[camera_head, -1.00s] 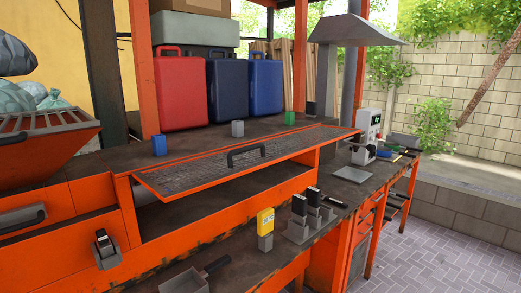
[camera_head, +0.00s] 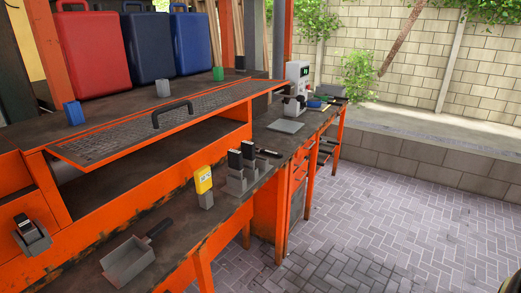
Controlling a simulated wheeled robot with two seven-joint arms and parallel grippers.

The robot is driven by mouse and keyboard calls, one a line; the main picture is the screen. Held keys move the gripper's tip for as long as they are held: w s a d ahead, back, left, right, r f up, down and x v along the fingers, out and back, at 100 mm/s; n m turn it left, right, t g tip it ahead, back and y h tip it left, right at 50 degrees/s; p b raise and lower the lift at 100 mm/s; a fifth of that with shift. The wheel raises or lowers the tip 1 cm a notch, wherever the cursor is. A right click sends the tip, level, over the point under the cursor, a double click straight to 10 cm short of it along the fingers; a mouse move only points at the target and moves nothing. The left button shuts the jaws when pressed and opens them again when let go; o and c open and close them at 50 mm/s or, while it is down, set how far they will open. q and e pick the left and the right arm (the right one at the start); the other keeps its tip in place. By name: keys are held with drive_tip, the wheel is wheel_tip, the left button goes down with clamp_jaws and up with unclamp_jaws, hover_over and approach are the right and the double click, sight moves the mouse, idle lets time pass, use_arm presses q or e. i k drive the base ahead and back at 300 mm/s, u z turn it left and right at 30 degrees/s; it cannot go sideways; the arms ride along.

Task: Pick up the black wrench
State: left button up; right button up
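I cannot make out a wrench for certain. A slim black tool (camera_head: 268,152) lies on the front bench beside two black-topped grey blocks (camera_head: 242,158); it is too small to tell what it is. Several small tools (camera_head: 318,104), some with green and blue parts, lie at the far end of the bench, too small to tell apart. Neither of my grippers is in view.
The orange workbench (camera_head: 120,212) runs along the left. On it are a yellow-topped device (camera_head: 203,181), a grey dustpan-like scoop (camera_head: 128,258), a grey plate (camera_head: 286,126) and a white control box (camera_head: 298,75). The paved floor (camera_head: 400,210) at right is clear.

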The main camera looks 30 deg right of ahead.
sight(259, 150)
drive_tip(key=u, duration=0.2)
drive_tip(key=k, duration=0.4)
drive_tip(key=z, duration=1.25)
drive_tip(key=i, duration=1.3)
drive_tip(key=u, duration=0.4)
